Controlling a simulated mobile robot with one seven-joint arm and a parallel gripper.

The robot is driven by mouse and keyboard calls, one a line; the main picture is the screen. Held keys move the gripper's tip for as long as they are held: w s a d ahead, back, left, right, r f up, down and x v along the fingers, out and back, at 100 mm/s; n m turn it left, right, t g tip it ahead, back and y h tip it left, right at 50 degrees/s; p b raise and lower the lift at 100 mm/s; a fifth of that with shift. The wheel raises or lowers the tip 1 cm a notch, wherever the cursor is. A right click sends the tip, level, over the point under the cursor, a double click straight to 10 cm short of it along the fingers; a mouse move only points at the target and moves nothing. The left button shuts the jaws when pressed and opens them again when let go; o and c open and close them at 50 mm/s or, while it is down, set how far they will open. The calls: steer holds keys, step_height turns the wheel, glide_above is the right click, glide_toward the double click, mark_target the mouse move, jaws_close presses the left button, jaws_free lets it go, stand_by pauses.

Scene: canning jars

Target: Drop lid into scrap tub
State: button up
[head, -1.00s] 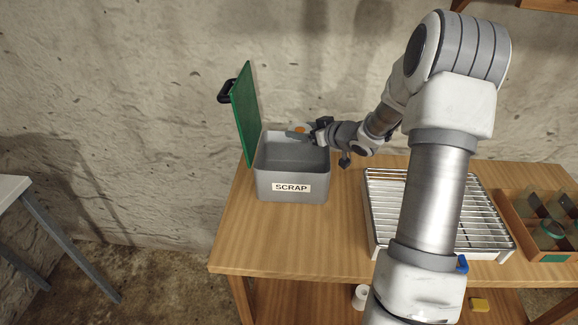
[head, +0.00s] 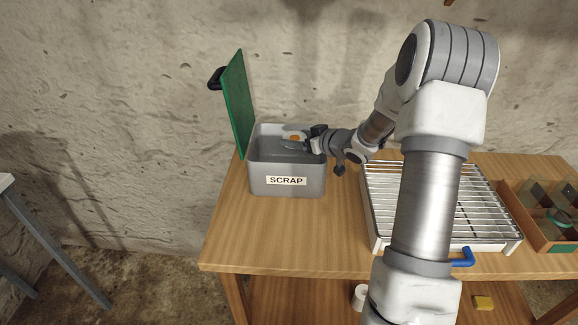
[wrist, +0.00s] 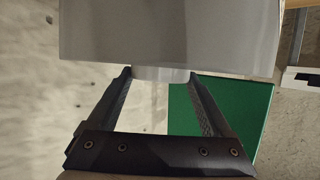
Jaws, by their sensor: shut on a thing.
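The grey scrap tub (head: 287,187), labelled SCRAP, stands on the left of the wooden table in the head view. Its green hinged cover (head: 238,105) is raised at the left; green also shows in the wrist view (wrist: 245,110). My gripper (head: 304,140) is at the tub's right side, its tips over the opening. In the wrist view a pale rim (wrist: 160,73) shows between the fingertips. I cannot tell the lid's exact height.
A white tray with a wire rack (head: 480,215) stands right of the tub, behind and beside my arm. A wooden crate (head: 540,235) with glass jars is at the far right. Bare table lies in front of the tub.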

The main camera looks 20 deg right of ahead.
steer(key=o, duration=1.1)
steer(key=p+v, duration=0.3)
steer(key=v, duration=1.4)
steer(key=shift+s+d+r, duration=0.15)
